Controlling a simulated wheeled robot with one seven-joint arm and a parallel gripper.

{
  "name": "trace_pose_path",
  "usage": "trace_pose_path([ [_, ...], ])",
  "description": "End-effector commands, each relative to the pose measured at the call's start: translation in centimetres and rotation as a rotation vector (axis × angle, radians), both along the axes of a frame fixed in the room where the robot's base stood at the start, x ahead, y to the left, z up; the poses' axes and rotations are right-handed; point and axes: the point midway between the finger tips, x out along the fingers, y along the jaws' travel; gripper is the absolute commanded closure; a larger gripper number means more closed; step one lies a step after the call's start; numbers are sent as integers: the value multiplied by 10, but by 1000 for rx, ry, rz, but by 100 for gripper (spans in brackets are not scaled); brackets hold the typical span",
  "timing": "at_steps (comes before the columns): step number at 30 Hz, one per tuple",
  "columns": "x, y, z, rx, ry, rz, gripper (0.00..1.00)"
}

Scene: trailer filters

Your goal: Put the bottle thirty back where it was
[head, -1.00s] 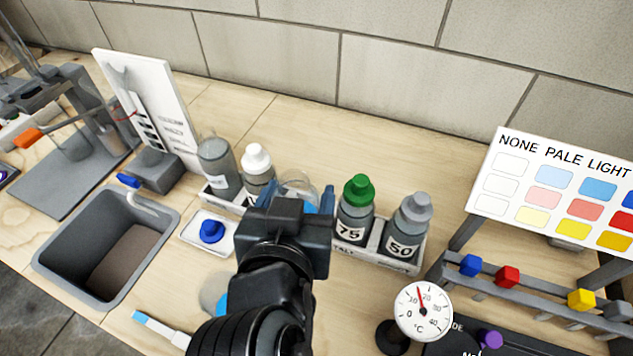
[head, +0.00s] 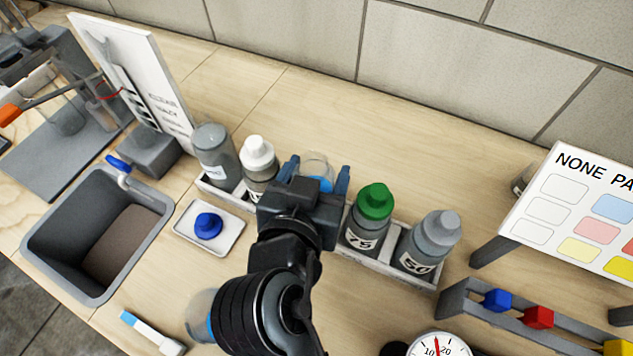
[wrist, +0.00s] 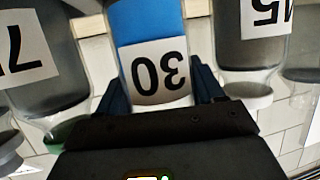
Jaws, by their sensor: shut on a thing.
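My gripper (head: 316,178) is shut on the bottle thirty, which is clear with blue inside (head: 318,166). In the wrist view the bottle (wrist: 150,25) shows a white "30" label, upside down, between my two fingers (wrist: 158,88). It stands upright in the gap of the white rack (head: 400,272), between the white-capped bottle (head: 258,160) and the green-capped 75 bottle (head: 370,215). My gripper hides its lower part, so I cannot tell whether it rests on the rack floor. No cap shows on it. A blue cap (head: 208,225) lies on a small white tray (head: 186,232).
A grey-capped 50 bottle (head: 428,243) and a grey bottle (head: 214,155) stand at the rack's ends. A sink (head: 60,230) is at the left, a dial (head: 440,346) and colour chart (head: 575,210) at the right. A clear beaker (head: 201,318) stands close beside my arm.

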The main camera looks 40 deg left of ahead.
Motion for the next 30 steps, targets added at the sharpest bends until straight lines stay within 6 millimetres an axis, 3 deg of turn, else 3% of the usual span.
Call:
trace_pose_path([
  [6,-1,0,-28,-2,0,2,82],
  [17,0,0,-32,1,-1,1,82],
  [18,0,0,-32,0,0,0,31],
  [21,0,0,-32,0,0,0,22],
  [30,0,0,-28,0,0,0,22],
])
